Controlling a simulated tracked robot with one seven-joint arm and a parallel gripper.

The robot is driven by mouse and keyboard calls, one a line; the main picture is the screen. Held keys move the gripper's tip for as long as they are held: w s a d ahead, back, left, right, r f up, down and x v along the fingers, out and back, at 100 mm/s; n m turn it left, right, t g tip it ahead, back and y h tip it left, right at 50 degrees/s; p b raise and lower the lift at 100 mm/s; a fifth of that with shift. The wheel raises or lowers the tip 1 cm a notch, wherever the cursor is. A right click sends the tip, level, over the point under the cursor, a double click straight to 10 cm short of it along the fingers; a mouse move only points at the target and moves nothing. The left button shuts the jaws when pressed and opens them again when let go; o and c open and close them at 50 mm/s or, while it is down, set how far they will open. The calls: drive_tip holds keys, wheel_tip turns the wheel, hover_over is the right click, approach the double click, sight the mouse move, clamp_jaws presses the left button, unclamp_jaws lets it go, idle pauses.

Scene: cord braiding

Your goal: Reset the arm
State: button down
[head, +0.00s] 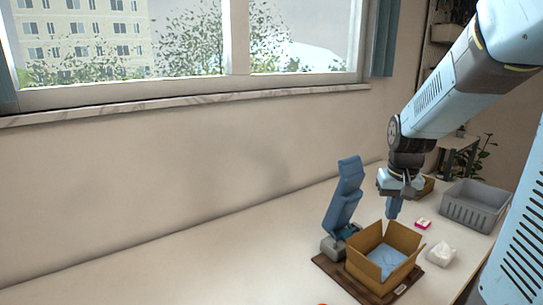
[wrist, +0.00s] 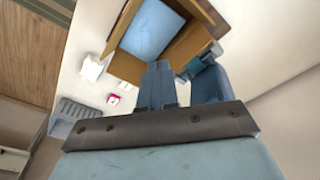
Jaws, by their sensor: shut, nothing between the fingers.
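My gripper (head: 394,213) points down above the back edge of an open cardboard box (head: 371,272), in the head view. In the wrist view my gripper (wrist: 158,66) shows its two blue-grey fingers together, with nothing between them. The box also shows in the wrist view (wrist: 128,68), beyond the fingertips, with a light blue sheet (wrist: 150,30) in it. My fingers look apart from the box. No cord can be made out in either view.
To the right are a white crumpled item (head: 441,254), a small pink item (head: 423,223) and a grey crate (head: 470,207). The table's left part (head: 200,265) is mostly clear.

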drive_tip(key=s+a+r+t, duration=0.2)
drive_tip(key=s+r, duration=0.3)
drive_tip(key=s, duration=0.3)
drive_tip(key=s+a+r+n+t, duration=0.1)
drive_tip(key=s+a+r+t, duration=0.1)
drive_tip(key=s+a+r, duration=0.3)
drive_tip(key=s, duration=0.2)
drive_tip(key=shift+s+a+r+n, duration=0.2)
drive_tip(key=shift+s+r+n, duration=0.1)
drive_tip(key=shift+s+r, duration=0.05)
